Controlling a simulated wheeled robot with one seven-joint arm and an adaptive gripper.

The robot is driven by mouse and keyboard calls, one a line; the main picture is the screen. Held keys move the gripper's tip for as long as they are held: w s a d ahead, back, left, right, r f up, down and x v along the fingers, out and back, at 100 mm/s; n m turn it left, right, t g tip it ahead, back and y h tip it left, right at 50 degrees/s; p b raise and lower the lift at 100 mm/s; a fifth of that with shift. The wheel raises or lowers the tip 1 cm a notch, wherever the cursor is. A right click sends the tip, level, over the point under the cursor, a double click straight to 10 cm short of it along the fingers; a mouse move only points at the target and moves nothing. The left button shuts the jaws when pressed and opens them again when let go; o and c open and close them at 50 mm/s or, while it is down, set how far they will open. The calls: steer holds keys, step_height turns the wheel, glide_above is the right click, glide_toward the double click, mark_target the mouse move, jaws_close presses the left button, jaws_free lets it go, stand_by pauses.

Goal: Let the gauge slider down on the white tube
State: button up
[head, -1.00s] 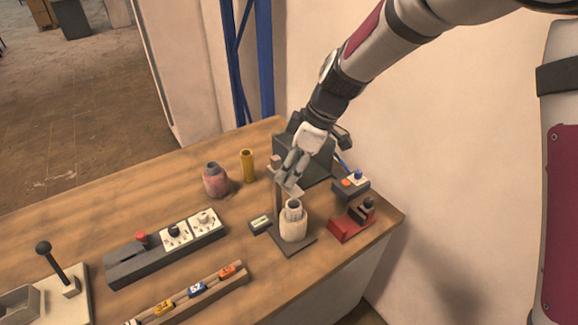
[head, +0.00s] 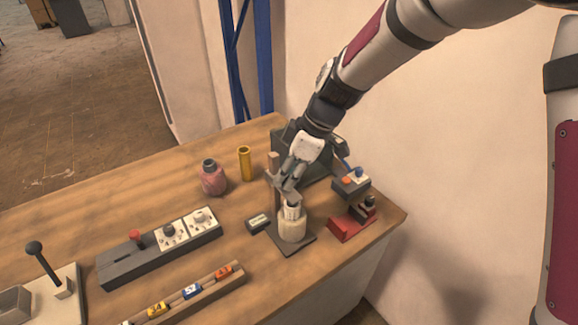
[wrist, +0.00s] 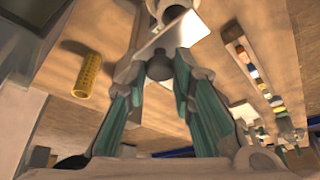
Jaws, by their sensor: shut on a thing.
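The gauge stand has an upright brown post (head: 274,168) on a dark base plate (head: 292,246). The white tube (head: 291,229) stands upright on that plate, with a narrower neck at its top. The gauge slider (head: 291,194) is a pale grey piece beside the post, just above the tube's top; I cannot tell if they touch. My gripper (head: 285,182) reaches down from the upper right and is shut on the slider. In the wrist view, a dark knob (wrist: 160,67) on the slider's pale plate (wrist: 172,37) sits between my fingers (wrist: 158,78).
A small display box (head: 258,222) lies left of the base plate. A red block device (head: 350,224) and a button box (head: 351,186) stand to the right. A pink bottle (head: 213,178) and yellow cylinder (head: 245,163) stand behind left. A dark control panel (head: 160,250) lies front left.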

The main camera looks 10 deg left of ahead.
steer(key=shift+f+b, duration=0.75)
steer(key=shift+f, duration=0.6)
steer(key=o, duration=0.8)
steer(key=shift+o, duration=0.2)
steer(key=v, duration=1.2)
